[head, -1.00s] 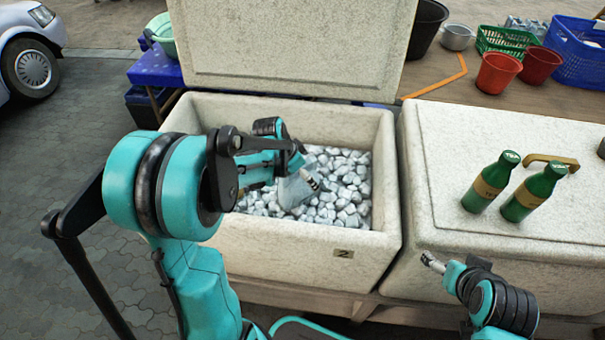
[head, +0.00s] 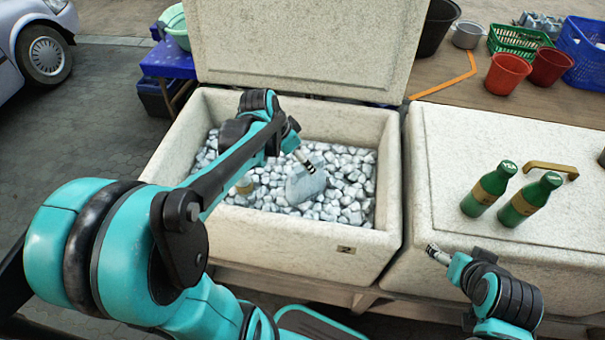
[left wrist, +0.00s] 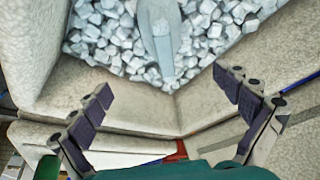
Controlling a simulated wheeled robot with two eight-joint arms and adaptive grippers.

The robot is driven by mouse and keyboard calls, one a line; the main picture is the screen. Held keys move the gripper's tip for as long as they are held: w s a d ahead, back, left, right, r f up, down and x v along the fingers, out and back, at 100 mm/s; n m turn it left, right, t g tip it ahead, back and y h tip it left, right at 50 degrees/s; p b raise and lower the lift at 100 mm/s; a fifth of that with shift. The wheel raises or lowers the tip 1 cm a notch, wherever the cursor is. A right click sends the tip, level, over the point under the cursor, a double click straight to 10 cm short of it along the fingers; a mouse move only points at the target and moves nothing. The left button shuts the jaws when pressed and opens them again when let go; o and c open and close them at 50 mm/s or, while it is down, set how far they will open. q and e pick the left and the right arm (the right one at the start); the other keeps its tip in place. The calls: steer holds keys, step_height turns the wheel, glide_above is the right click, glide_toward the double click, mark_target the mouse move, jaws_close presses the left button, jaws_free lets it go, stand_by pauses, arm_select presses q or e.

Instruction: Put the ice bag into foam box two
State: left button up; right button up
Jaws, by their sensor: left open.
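The ice bag (head: 305,185), a pale translucent bag, lies on the ice cubes inside the open foam box marked 2 (head: 300,243). The left wrist view shows the bag (left wrist: 160,35) at the top middle, beyond my fingertips. My left gripper (head: 306,163) is over the box, just above the bag in the head view. In the left wrist view my left gripper (left wrist: 166,88) has its fingers spread wide with nothing between them. My right gripper (head: 437,255) is in front of the closed box at the right; its finger opening cannot be made out.
The closed box lid (head: 450,150) carries two green bottles (head: 488,190) and a brass handle. The raised lid (head: 305,45) stands behind box two. A small yellowish object (head: 245,187) lies among the ice at the left. Baskets and red pots (head: 508,73) stand behind.

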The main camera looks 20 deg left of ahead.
arm_select(q)
steer(key=s+d+r+n+t, duration=0.1)
steer(key=s+d+n, duration=0.1)
steer(key=s, duration=0.2)
steer(key=s+d+r+n+t+y, duration=0.1)
steer(key=s+d, duration=0.2)
steer(key=s, duration=0.1)
steer(key=s+d+r+n+t+y, duration=0.1)
steer(key=s+d+n, duration=0.1)
steer(key=s, duration=0.3)
steer(key=shift+s+d+r+n, duration=0.15)
steer(key=shift+d+n, duration=0.15)
steer(key=shift+d, duration=0.2)
